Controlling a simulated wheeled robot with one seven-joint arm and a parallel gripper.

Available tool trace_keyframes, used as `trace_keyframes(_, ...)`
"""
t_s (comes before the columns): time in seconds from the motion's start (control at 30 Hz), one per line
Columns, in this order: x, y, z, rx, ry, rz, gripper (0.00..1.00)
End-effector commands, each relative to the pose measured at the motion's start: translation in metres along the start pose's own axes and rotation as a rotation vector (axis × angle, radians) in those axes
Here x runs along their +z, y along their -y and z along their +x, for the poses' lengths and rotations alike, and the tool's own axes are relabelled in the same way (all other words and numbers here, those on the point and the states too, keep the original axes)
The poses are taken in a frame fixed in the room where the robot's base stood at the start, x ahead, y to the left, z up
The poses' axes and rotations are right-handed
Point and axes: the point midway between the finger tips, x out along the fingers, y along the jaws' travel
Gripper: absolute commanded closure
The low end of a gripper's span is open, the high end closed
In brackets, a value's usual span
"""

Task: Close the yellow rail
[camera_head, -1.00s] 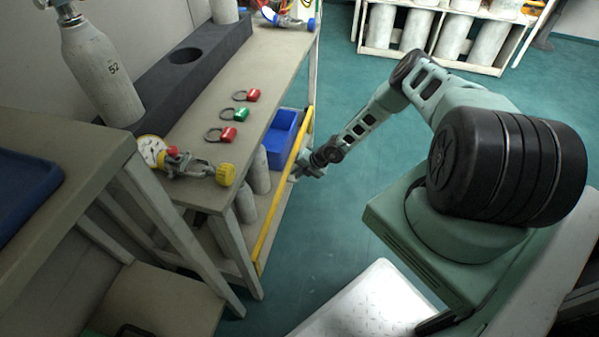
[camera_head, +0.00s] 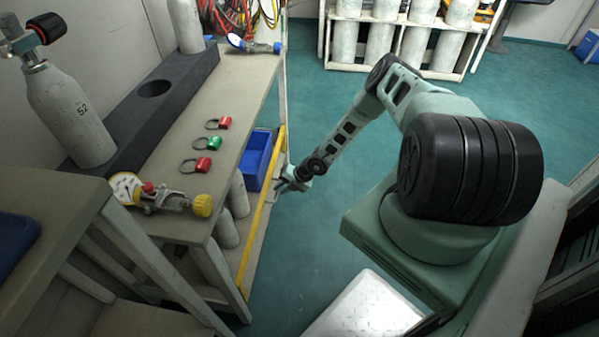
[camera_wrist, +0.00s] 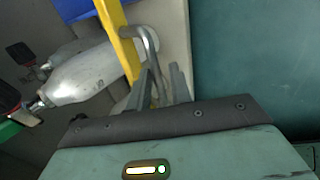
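The yellow rail (camera_head: 263,217) runs along the open side of the workbench's lower shelf, sloping from the far leg to the near one in the head view. In the wrist view it is a yellow bar (camera_wrist: 122,50) at upper left, with a bent grey metal handle (camera_wrist: 152,42) beside it. My gripper (camera_head: 281,184) is at the rail's aisle side, about midway along. In the wrist view my gripper (camera_wrist: 161,72) has its two fingers apart, with the handle's lower end near or between them. Whether they touch it is hard to tell.
A blue bin (camera_head: 256,158) and grey cylinders (camera_head: 237,195) stand on the shelf behind the rail. Red and green padlocks (camera_head: 214,143) and a gauge with a yellow knob (camera_head: 203,205) lie on the bench top (camera_head: 240,100). Teal floor (camera_head: 320,240) is clear to the right.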

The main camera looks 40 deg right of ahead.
Motion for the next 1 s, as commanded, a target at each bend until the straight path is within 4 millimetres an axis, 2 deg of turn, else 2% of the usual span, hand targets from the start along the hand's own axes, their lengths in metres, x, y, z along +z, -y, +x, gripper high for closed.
trace_keyframes(0.03, 0.002, -0.003, -0.019, -0.002, 0.003, 0.003, 0.8)
trace_keyframes(0.2, 0.001, -0.002, -0.058, -0.002, 0.002, 0.002, 0.8)
trace_keyframes(0.4, 0.001, -0.001, -0.1, -0.001, 0.003, 0.001, 0.8)
trace_keyframes(0.5, 0.001, 0.0, -0.115, -0.001, 0.003, 0.001, 0.8)
trace_keyframes(0.7, 0.001, 0.0, -0.13, -0.001, 0.001, 0.0, 0.8)
trace_keyframes(1.0, 0.0, 0.0, -0.131, 0.0, 0.001, 0.001, 0.8)
